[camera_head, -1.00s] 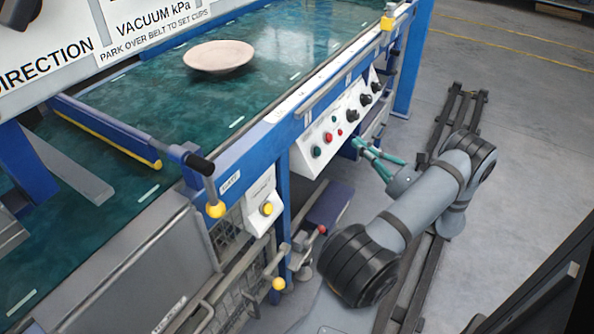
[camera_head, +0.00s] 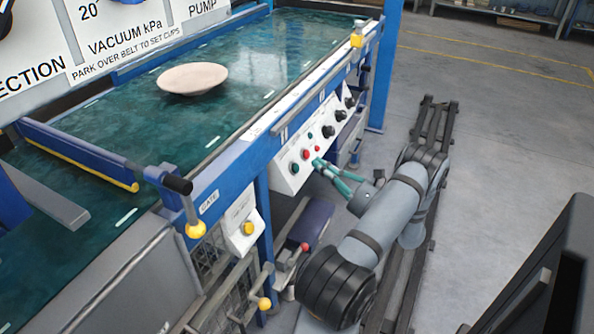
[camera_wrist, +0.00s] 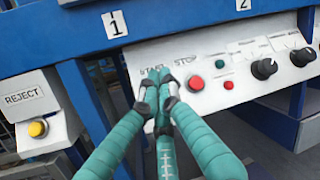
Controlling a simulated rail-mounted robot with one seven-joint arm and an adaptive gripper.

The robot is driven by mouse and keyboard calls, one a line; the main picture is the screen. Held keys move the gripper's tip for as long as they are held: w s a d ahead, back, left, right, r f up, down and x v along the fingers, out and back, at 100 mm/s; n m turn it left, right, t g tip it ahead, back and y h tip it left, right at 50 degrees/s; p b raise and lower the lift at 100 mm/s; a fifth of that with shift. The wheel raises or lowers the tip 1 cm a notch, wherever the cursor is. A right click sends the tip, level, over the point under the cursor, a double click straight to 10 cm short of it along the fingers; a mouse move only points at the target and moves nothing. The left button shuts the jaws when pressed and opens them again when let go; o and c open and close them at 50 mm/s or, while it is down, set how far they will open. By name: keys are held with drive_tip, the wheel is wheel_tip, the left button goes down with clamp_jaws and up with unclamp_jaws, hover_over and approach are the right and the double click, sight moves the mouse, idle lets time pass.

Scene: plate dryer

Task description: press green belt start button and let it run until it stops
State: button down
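The control panel (camera_head: 284,181) is a white box on the front of the blue belt frame. The green start button (camera_head: 295,168) is at its left end, with a red stop button (camera_head: 305,153) beside it; the stop button also shows in the wrist view (camera_wrist: 195,83). My gripper (camera_head: 317,163) has teal fingers and is empty. In the wrist view, its fingertips (camera_wrist: 158,90) are together just below the START label and hide the start button. Contact cannot be told. A pale pink plate (camera_head: 193,78) lies on the green belt (camera_head: 250,62).
A smaller green button (camera_head: 308,139), a small red light (camera_head: 317,149) and black knobs (camera_head: 328,131) are further along the panel. A yellow reject button (camera_head: 248,228) is on a separate box to the left. A gate handle (camera_head: 178,185) juts out above it. The floor (camera_head: 480,130) at right is clear.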

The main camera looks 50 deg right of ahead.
sight(295, 168)
drive_tip(key=shift+w+a+f+b, duration=0.2)
drive_tip(key=shift+w+f, duration=0.15)
drive_tip(key=shift+w, duration=0.25)
drive_tip(key=shift+w+a+f+b, duration=0.15)
drive_tip(key=shift+w+f, duration=0.2)
drive_tip(key=shift+w, duration=0.2)
drive_tip(key=shift+w+a+f+b, duration=0.1)
drive_tip(key=shift+w+f+b, duration=0.1)
drive_tip(key=shift+w+f, duration=0.3)
drive_tip(key=shift+w, duration=0.2)
drive_tip(key=shift+w+a, duration=0.1)
drive_tip(key=shift+w, duration=0.15)
